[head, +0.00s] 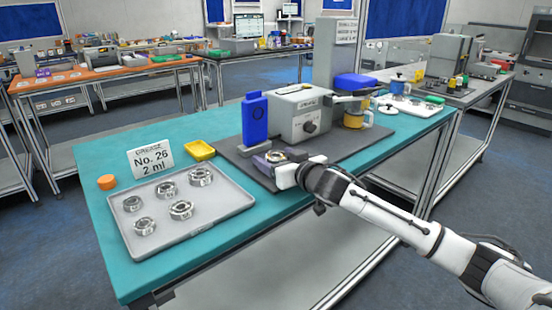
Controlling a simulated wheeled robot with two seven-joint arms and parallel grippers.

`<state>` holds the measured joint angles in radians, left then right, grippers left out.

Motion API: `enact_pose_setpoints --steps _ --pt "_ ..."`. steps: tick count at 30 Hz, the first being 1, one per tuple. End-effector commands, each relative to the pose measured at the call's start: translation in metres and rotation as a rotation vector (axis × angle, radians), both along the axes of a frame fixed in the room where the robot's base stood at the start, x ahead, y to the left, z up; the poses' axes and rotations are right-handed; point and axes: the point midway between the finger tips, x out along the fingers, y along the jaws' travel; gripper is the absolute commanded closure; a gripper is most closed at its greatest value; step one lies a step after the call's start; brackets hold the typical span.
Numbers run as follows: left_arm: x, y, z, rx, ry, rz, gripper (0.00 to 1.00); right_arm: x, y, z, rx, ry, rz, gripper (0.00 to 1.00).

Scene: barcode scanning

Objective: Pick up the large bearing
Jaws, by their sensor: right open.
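My right arm comes in from the right, and its gripper (276,164) is low at the front edge of the dark mat. The gripper is open. A silver ring-shaped bearing (276,155) shows right at its fingers; whether the fingers touch it I cannot tell. A purple-grey piece (261,166) beside it is partly hidden by the gripper. My left gripper is not in view.
A blue upright device (255,118) and a grey machine with a knob (299,114) stand behind the gripper. A yellow dish (200,151), a sign reading "No. 26 2 ml" (151,160) and an orange cap (106,182) are near the tray. A yellow mug (354,119) stands farther right.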

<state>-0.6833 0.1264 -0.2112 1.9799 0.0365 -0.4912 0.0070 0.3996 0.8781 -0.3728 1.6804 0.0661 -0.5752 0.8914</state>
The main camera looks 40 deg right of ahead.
Motion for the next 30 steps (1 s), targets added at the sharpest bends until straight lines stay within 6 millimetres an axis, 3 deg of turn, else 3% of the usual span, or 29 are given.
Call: enact_pose_setpoints --steps 6,15,17,23,30 --pt "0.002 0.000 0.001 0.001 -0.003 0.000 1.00 0.000 0.000 0.000 0.000 0.000 0.000 0.31" --pt "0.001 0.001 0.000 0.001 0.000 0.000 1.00 0.000 0.000 0.000 0.000 0.000 0.000 0.81" --pt "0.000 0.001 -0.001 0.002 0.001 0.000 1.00 0.001 0.000 0.002 0.000 -0.003 0.001 0.87" --pt "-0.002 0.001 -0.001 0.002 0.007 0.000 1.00 0.001 0.000 0.004 0.000 -0.004 0.001 0.87" --pt "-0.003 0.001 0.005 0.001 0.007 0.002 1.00 0.001 0.000 0.045 -0.002 -0.009 0.000 0.87"
